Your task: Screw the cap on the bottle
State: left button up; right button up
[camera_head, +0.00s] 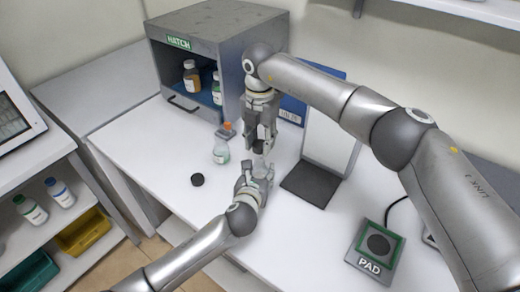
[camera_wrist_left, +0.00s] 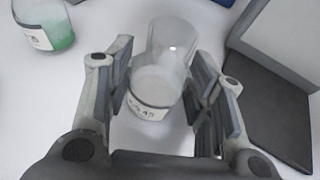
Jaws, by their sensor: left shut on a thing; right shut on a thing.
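A clear bottle (camera_wrist_left: 158,78) with a white label stands upright between the fingers of my left gripper (camera_wrist_left: 165,105) in the left wrist view. My left gripper (camera_head: 254,178) is shut on this bottle (camera_head: 263,170) in the head view. My right gripper (camera_head: 261,143) is just above, pointing down, and is shut on a small dark thing that looks like a black cap (camera_head: 260,151). The cap is mostly hidden by the fingers and appears apart from the bottle. Another black cap (camera_head: 197,180) lies on the white table to the left.
A jar with green liquid (camera_head: 221,154) stands left of my grippers; it also shows in the left wrist view (camera_wrist_left: 45,25). A small orange-topped item (camera_head: 226,130) is behind it. A grey hatch cabinet (camera_head: 190,40) holds bottles. A dark-based stand (camera_head: 309,184) is close on the right.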

aim_at(260, 160)
jog(key=shift+f, duration=1.35)
jog(key=shift+f, duration=0.85)
jog(key=shift+f, duration=0.6)
